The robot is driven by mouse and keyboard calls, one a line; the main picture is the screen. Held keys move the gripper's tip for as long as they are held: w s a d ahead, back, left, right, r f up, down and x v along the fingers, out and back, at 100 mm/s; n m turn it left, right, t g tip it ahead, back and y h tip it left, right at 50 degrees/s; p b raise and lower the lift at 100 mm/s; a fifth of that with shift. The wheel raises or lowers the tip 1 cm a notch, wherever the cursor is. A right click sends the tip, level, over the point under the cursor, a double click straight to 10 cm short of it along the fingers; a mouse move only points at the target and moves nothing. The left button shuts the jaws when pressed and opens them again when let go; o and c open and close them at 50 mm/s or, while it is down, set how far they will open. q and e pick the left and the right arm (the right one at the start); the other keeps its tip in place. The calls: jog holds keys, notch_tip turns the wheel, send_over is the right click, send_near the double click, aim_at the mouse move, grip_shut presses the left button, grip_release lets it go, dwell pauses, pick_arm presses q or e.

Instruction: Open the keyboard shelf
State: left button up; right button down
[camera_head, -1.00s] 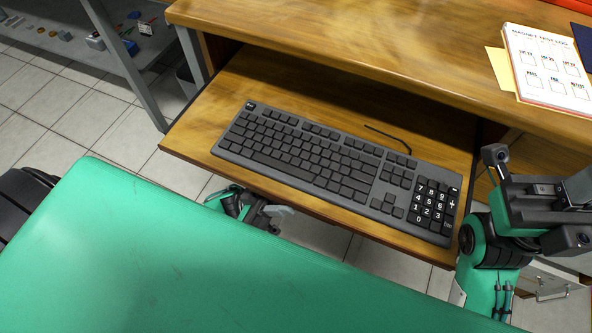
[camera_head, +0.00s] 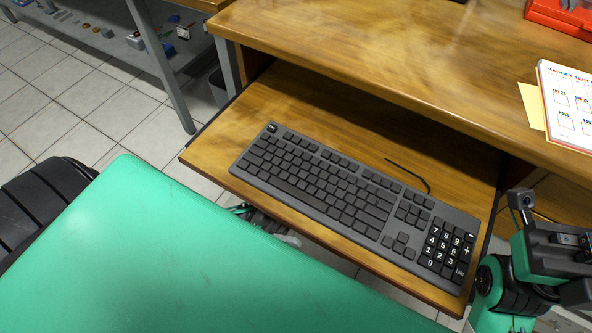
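The keyboard shelf (camera_head: 205,155) is a wooden board pulled out from under the wooden desk (camera_head: 340,50). A dark grey keyboard (camera_head: 350,200) lies on it, with its cable end behind. My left gripper (camera_head: 286,238) is below the shelf's front edge, at the left part of that edge. My green body panel and the shelf hide most of it, so contact and finger opening cannot be made out. My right arm's end (camera_head: 560,262) is at the right picture edge, beside the shelf's right end. Its fingers are not visible.
A paper log (camera_head: 570,105) on a yellow sheet and a red case (camera_head: 565,15) lie on the desk. A grey metal rack (camera_head: 160,65) with small items stands at the back left. Tiled floor (camera_head: 75,110) is clear left of the shelf.

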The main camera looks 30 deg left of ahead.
pick_arm(q)
jog(key=v, duration=1.4)
jog(key=shift+p, duration=0.35)
jog(key=shift+r, duration=0.1)
